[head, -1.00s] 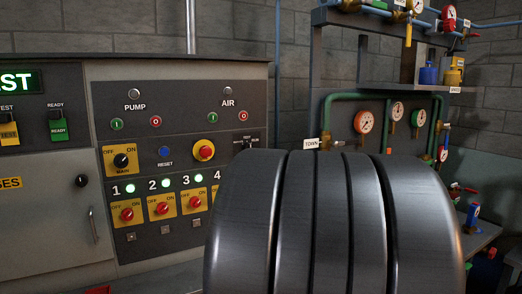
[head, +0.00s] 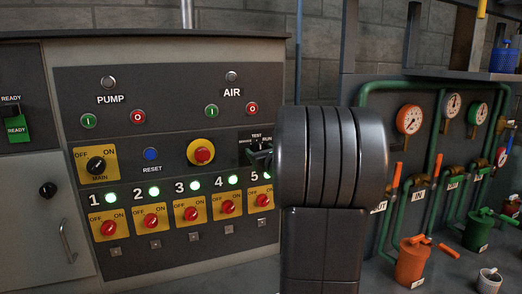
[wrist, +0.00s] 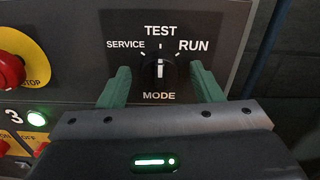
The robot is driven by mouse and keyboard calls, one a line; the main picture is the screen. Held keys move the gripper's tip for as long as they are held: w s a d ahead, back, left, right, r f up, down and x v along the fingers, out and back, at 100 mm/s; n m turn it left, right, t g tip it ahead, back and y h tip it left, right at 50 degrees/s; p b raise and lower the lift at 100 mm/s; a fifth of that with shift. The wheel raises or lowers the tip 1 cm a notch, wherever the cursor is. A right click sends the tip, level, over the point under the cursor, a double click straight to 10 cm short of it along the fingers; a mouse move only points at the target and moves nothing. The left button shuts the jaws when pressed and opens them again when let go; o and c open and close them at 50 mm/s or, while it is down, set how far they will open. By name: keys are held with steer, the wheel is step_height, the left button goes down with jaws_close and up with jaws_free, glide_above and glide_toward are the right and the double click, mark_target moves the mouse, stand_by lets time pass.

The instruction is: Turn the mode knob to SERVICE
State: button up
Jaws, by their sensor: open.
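The mode knob (wrist: 160,70) is a small black dial with a white pointer line, in the middle of the wrist view. Its line stands upright, toward TEST. SERVICE is printed at its upper left, RUN at its upper right and MODE below. My gripper (wrist: 160,78) is open, with one green finger on each side of the knob and a visible gap to it on both sides. Whether the fingertips reach the panel is unclear. In the head view, my gripper (head: 262,156) is at the dark mode plate (head: 256,134), and my arm and fingers hide most of the knob.
The red emergency stop (head: 202,151) on its yellow disc is left of the mode plate, also near the left edge of the wrist view. Below is a row of red OFF/ON switches (head: 190,213) with green lamps. Pipes and gauges (head: 409,119) stand at right.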

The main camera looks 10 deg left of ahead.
steer(key=shift+a, duration=0.1)
steer(key=c, duration=1)
steer(key=shift+f+n+b, duration=0.1)
steer(key=shift+n+b, duration=0.3)
steer(key=shift+b, duration=0.1)
steer(key=n+b, duration=0.8)
steer(key=n, duration=0.1)
steer(key=shift+a, duration=0.1)
